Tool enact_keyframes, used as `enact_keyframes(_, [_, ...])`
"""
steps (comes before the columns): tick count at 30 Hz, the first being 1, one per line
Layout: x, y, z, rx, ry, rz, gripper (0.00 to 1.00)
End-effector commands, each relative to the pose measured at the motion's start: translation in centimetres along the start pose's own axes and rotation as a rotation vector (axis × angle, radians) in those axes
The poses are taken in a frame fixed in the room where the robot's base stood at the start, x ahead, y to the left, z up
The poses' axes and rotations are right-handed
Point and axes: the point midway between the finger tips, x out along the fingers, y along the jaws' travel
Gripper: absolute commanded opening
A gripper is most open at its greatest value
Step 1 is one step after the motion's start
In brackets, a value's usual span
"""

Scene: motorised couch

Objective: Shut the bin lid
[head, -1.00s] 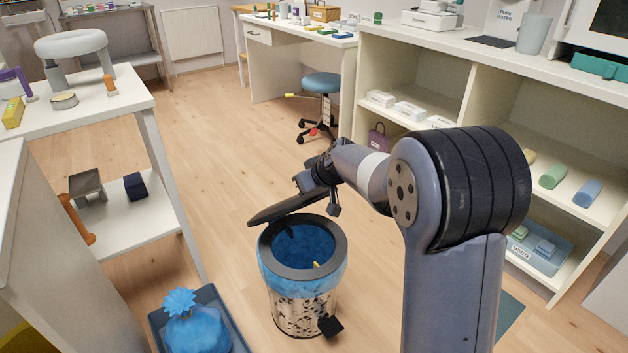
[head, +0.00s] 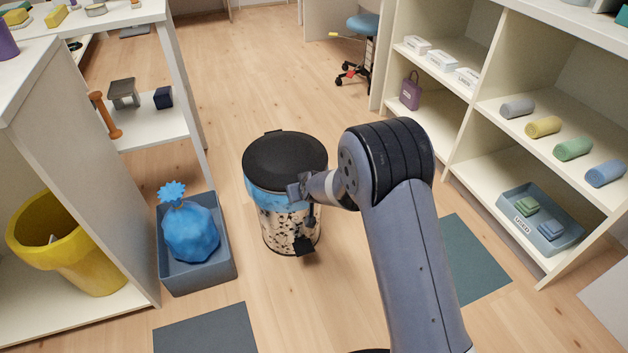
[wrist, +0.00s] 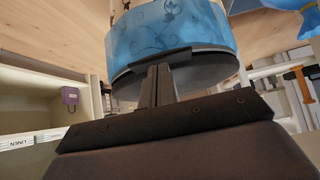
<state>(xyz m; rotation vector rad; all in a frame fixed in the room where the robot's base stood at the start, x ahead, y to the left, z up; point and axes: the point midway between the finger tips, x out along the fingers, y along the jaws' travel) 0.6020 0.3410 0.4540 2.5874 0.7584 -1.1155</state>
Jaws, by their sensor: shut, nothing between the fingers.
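The bin (head: 288,222) is a speckled metal cylinder with a blue liner folded over its top and a black pedal at its foot. It stands upright on the floor. Its round black lid (head: 284,160) lies flat over the opening and hides the inside. My gripper (head: 300,188) is at the front right edge of the lid, shut and empty. In the wrist view, the gripper fingers (wrist: 157,85) point at the edge of the dark lid (wrist: 213,76), with the blue liner (wrist: 170,35) beyond. I cannot tell whether they touch the lid.
A grey tray (head: 198,277) with a tied blue bag (head: 190,233) stands left of the bin. A yellow bucket (head: 75,245) sits in the left shelf. A shelf unit (head: 452,110) stands at the right. The floor behind the bin is clear.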

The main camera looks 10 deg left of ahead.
Motion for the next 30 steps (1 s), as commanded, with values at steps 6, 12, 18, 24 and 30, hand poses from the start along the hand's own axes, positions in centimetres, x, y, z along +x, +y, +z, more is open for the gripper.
enact_keyframes(6, [2.4,-0.4,1.7,-0.003,-0.004,-0.001,0.00])
enact_keyframes(12, [3.2,-0.5,2.5,-0.001,-0.013,-0.002,0.00])
enact_keyframes(18, [3.5,-0.6,2.9,-0.001,-0.018,-0.003,0.00])
enact_keyframes(24, [3.5,-0.6,2.9,-0.001,-0.018,-0.003,0.00])
enact_keyframes(30, [3.4,-0.6,2.9,-0.001,-0.017,-0.003,0.00])
